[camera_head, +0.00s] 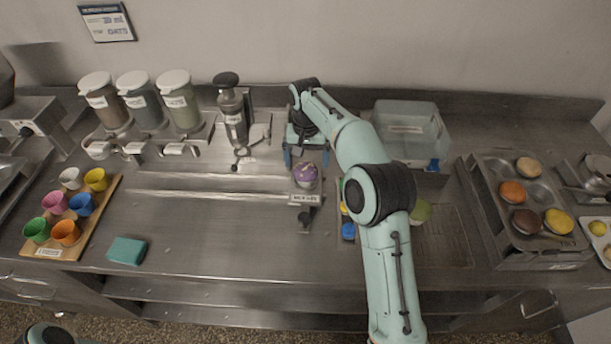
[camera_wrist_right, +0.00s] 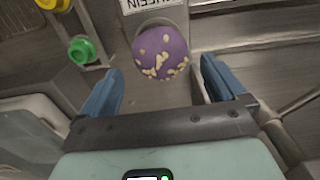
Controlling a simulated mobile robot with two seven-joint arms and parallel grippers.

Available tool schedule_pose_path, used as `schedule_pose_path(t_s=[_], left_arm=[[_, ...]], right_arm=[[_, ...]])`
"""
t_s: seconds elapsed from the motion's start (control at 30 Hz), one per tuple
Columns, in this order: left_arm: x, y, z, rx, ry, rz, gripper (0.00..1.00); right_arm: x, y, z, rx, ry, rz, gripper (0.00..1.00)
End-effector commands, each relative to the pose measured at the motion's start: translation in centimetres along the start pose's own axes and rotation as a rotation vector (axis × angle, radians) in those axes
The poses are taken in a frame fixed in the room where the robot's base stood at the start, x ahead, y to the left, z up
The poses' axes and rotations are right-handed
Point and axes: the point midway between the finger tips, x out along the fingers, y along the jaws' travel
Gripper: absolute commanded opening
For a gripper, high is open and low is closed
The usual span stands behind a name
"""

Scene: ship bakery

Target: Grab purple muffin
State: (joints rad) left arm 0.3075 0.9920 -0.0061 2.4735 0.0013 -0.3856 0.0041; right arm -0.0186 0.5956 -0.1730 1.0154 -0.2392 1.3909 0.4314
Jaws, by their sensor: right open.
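The purple muffin (camera_head: 306,176), dotted with pale yellow bits, sits behind a small labelled plate in the middle of the counter. In the right wrist view the purple muffin (camera_wrist_right: 161,53) lies just beyond the fingertips, roughly centred between them. My right gripper (camera_head: 305,160) is above and behind the muffin, with its blue fingers pointing down. In the wrist view the right gripper (camera_wrist_right: 163,75) is open, its two blue fingers wide apart with nothing between them. My left gripper is not in view.
A clear container (camera_head: 412,130) stands right of the gripper. A muffin tin (camera_head: 530,215) holds several muffins at the right. Coloured cups on a wooden board (camera_head: 75,245), a teal sponge (camera_head: 126,250) and dispensers (camera_head: 180,100) are at the left. The front middle counter is clear.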

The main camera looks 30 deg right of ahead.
Motion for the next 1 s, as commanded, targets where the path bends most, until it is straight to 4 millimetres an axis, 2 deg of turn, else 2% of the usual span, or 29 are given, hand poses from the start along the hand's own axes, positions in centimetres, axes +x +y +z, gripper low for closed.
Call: schedule_pose_path(t_s=[0.3, 0.4, 0.63, 0.67, 0.7, 0.77, 1.0], left_arm=[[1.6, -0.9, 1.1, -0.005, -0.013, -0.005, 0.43], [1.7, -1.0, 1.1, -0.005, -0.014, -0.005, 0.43], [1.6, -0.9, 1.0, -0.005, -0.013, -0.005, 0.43], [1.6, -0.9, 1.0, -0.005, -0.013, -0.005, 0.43], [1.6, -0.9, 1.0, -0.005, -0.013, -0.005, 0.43], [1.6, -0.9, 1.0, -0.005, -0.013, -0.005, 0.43], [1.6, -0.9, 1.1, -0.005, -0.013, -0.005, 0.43]], right_arm=[[4.4, -0.1, 0.7, 0.000, -0.001, 0.001, 0.97], [5.0, -0.1, 0.7, 0.000, 0.000, 0.000, 0.97], [5.0, -0.1, 0.6, 0.000, 0.002, -0.001, 0.97], [5.0, -0.1, 0.6, 0.000, 0.002, -0.001, 0.91], [5.0, -0.1, 0.6, 0.000, 0.002, -0.001, 0.78], [5.0, -0.1, 0.6, 0.000, 0.001, -0.001, 0.58], [4.9, -0.1, 0.6, 0.000, 0.002, -0.001, 0.58]])
